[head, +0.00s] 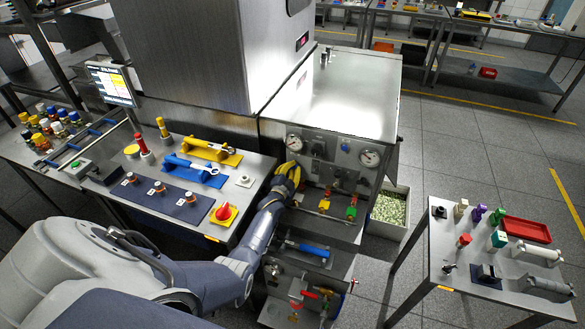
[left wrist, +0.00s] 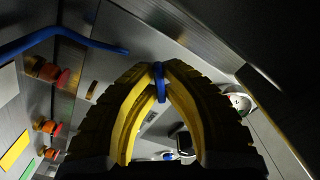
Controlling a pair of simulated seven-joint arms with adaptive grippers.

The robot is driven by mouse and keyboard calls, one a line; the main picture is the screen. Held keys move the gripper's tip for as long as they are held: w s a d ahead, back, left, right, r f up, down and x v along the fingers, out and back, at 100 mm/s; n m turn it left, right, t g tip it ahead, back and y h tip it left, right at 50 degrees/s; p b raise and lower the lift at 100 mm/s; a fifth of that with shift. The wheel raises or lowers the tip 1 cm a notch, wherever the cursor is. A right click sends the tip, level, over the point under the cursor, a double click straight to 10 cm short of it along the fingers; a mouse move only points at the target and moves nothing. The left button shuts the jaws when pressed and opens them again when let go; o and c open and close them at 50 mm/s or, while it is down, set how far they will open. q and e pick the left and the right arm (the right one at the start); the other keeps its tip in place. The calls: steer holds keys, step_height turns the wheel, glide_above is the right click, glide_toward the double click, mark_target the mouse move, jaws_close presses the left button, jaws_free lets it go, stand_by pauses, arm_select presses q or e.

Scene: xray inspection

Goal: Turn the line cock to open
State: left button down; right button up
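My left gripper (head: 288,177), with yellow ribbed fingers, is at the left part of the valve panel (head: 315,160), just below the left gauge (head: 295,143). In the left wrist view the gripper (left wrist: 159,75) has its fingertips drawn together on a narrow blue handle (left wrist: 160,82). This handle appears to be the line cock's; its body is hidden behind the fingers, and I cannot tell its exact angle. My right gripper is not in view.
A long blue bar (left wrist: 65,32) passes left of the fingers in the wrist view. A blue-handled part (head: 306,248) and red-handled valves (head: 309,294) sit lower on the bench. A side table (head: 465,262) stands right, beyond a bin (head: 389,208).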

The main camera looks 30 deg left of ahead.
arm_select(q)
steer(key=n, duration=0.5)
steer(key=shift+n, duration=0.3)
steer(key=n, duration=0.4)
steer(key=shift+n, duration=0.3)
steer(key=c, duration=1.5)
jaws_free()
steer(key=shift+s, duration=0.1)
steer(key=v, duration=1.1)
steer(key=shift+s+d, duration=0.15)
steer(key=shift+s, duration=0.2)
